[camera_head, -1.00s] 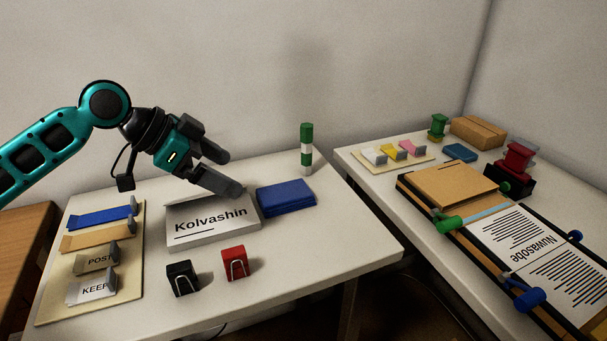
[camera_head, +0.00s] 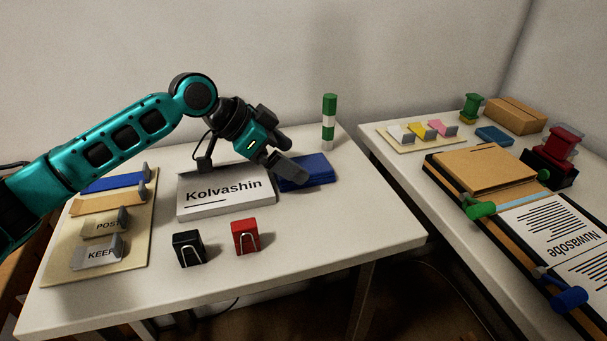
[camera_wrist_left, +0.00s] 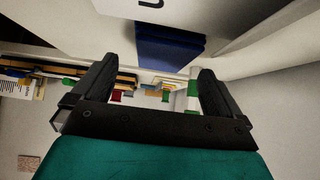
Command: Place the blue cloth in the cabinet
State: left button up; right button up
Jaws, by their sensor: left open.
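A blue folded item (camera_head: 318,168), which looks like the blue cloth, lies flat on the white table just right of the Kolvashin sign. It also shows in the left wrist view (camera_wrist_left: 170,48), beyond the open fingers. My left gripper (camera_head: 288,158) is open and empty, above the cloth's left part, with one finger covering some of it in the head view. In the wrist view the two fingers (camera_wrist_left: 155,80) stand wide apart with nothing between them. I cannot make out a cabinet. My right gripper is out of view.
A black clip (camera_head: 188,249) and a red clip (camera_head: 245,237) sit in front. A green-and-white cylinder (camera_head: 328,122) stands behind. A labelled board (camera_head: 140,228) lies left. A second table (camera_head: 405,170) is across a gap, right.

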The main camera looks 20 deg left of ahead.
pick_arm(q)
jog(key=x, duration=0.3)
jog(key=shift+w+d+f+b, duration=0.15)
jog(key=shift+f+b, duration=0.1)
jog(key=shift+b, duration=0.15)
jog(key=c, duration=1)
